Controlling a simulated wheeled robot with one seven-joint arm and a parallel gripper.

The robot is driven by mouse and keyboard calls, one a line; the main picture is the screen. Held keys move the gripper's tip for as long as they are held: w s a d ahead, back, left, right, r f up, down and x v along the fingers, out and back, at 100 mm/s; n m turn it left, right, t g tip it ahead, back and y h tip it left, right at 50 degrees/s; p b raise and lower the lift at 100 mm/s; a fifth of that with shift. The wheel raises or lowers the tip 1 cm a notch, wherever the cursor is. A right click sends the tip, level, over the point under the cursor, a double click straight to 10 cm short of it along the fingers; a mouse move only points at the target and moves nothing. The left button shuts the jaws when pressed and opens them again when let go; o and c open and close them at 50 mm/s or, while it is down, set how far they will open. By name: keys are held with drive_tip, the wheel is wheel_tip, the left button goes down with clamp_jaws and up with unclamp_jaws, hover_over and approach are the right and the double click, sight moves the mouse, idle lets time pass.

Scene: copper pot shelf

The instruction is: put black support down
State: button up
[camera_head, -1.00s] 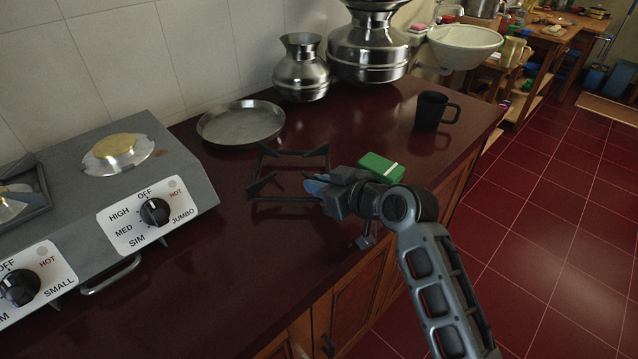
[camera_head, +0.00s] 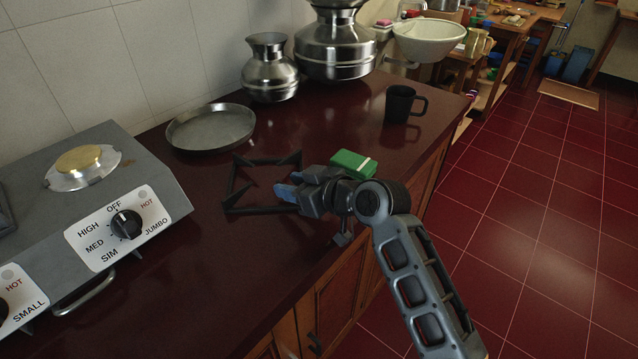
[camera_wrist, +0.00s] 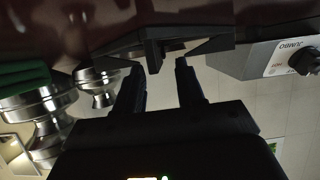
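The black support (camera_head: 232,183) is a square metal frame with raised prongs. In the head view it appears to lie flat on the dark red counter, between the round pan and my gripper. My gripper (camera_head: 284,192) is low at its right front side, with the fingertips close to the frame. In the wrist view the support's bar (camera_wrist: 205,46) crosses the top, with a prong near the middle. The two fingers (camera_wrist: 160,72) stand apart, with visible gaps on either side of the prong. My gripper hides the support's right front corner in the head view.
A two-burner stove (camera_head: 100,190) stands left. A round pan (camera_head: 210,128) and metal pots (camera_head: 270,72) are behind. A green sponge-like block (camera_head: 352,165) is just beyond my wrist, and a black mug (camera_head: 402,104) is farther right. The front counter (camera_head: 190,290) is clear.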

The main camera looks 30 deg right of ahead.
drive_tip(key=b+v, duration=0.1)
drive_tip(key=v, duration=1.1)
drive_tip(key=shift+r, duration=0.4)
drive_tip(key=s+f+m+h, duration=0.2)
drive_tip(key=s+f, duration=0.2)
drive_tip(key=s, duration=0.4)
drive_tip(key=s+f+m+h, duration=0.15)
drive_tip(key=s+f, duration=0.25)
drive_tip(key=s, duration=0.4)
drive_tip(key=s+a+r+t, duration=0.1)
drive_tip(key=s+a+r, duration=0.1)
drive_tip(key=s, duration=0.7)
drive_tip(key=s+a+r+t, duration=0.1)
drive_tip(key=s+r, duration=0.4)
drive_tip(key=s, duration=0.5)
drive_tip(key=shift+a+h, duration=0.35)
drive_tip(key=shift+a, duration=0.4)
